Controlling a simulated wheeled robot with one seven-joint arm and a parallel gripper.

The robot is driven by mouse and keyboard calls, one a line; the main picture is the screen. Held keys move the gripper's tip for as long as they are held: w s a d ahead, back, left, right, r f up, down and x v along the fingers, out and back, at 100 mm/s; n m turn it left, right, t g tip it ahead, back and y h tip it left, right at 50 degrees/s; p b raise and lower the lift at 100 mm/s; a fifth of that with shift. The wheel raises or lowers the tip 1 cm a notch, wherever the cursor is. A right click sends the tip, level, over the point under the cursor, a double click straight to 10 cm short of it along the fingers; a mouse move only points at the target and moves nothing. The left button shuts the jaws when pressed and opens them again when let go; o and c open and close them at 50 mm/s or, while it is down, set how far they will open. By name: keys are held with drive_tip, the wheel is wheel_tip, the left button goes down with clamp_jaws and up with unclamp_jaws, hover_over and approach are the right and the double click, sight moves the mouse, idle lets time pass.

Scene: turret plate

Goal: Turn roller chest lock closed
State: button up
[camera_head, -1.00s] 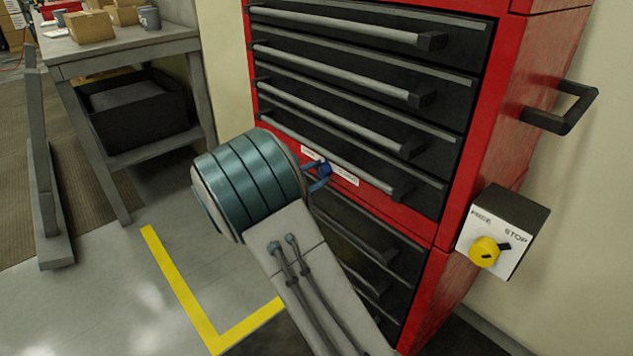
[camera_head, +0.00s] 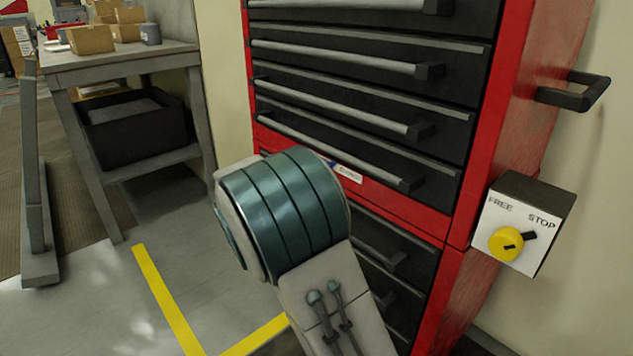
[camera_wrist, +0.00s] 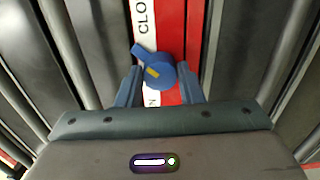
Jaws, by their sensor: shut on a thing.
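The red roller chest (camera_head: 420,222) with black drawers stands in front of me. Its lock, a blue knob with a yellow mark (camera_wrist: 160,72), sits on a red strip between drawers in the wrist view. A lobe of the knob points up and left in that view. A white label (camera_head: 348,173) runs beside it; in the wrist view "CLO" shows above the knob and an "N" below. My gripper (camera_wrist: 159,82) has one finger on each side of the knob and is shut on it. In the head view my arm hides the gripper and most of the lock.
A control box (camera_head: 522,222) with a yellow knob, marked FREE and STOP, sticks out from the chest's right side below a black handle (camera_head: 573,95). A grey workbench (camera_head: 120,62) with boxes stands at left. Floor between is free, with yellow tape (camera_head: 165,295).

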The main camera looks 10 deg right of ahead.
drive_tip(key=shift+w+r+m, duration=0.1)
drive_tip(key=shift+r+m, duration=0.15)
drive_tip(key=shift+m, duration=0.05)
drive_tip(key=o, duration=1)
drive_tip(key=shift+a, duration=0.1)
drive_tip(key=shift+f, duration=0.1)
drive_tip(key=p+v, duration=0.3)
drive_tip(key=v, duration=1.1)
drive_tip(key=shift+p, duration=0.3)
drive_tip(key=shift+d, duration=0.2)
